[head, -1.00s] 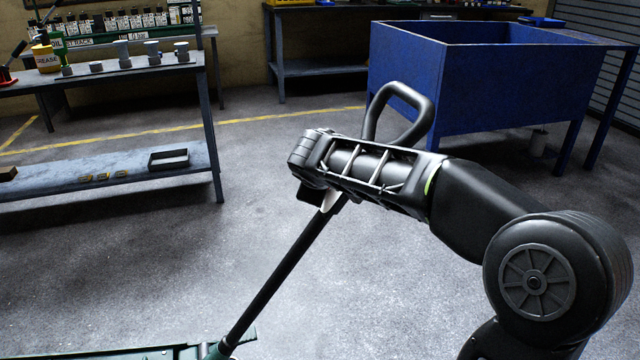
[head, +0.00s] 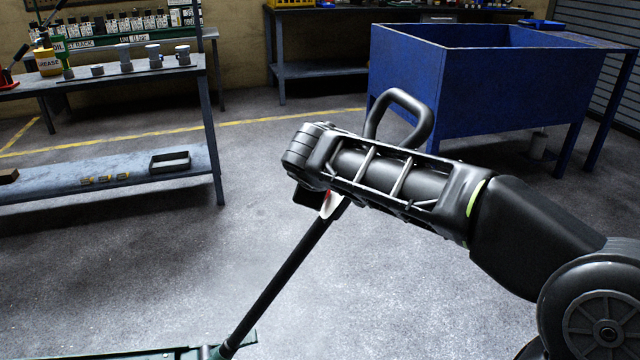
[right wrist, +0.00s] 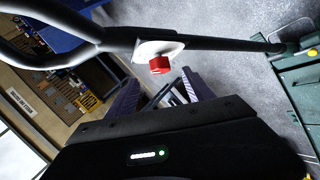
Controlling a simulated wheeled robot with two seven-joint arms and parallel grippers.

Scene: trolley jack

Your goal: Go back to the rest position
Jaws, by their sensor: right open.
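The trolley jack's black handle shaft (head: 280,277) slants up from the green jack body (head: 150,354) at the bottom left edge to a loop grip (head: 402,110). My right arm crosses in front of the shaft's upper part and hides it there. In the right wrist view my right gripper (right wrist: 158,92) is open and empty, its two fingers pointing toward the shaft (right wrist: 210,43). A white disc (right wrist: 150,47) with a red knob (right wrist: 159,65) sits on the shaft just beyond the fingertips. The fingers look apart from the shaft. My left gripper is not in view.
A blue tub on legs (head: 480,85) stands behind the loop grip. A grey workbench (head: 120,78) with bottles and metal cups stands at the left, with a low shelf (head: 120,178) below. Another bench (head: 320,70) is at the back wall. The middle floor is clear.

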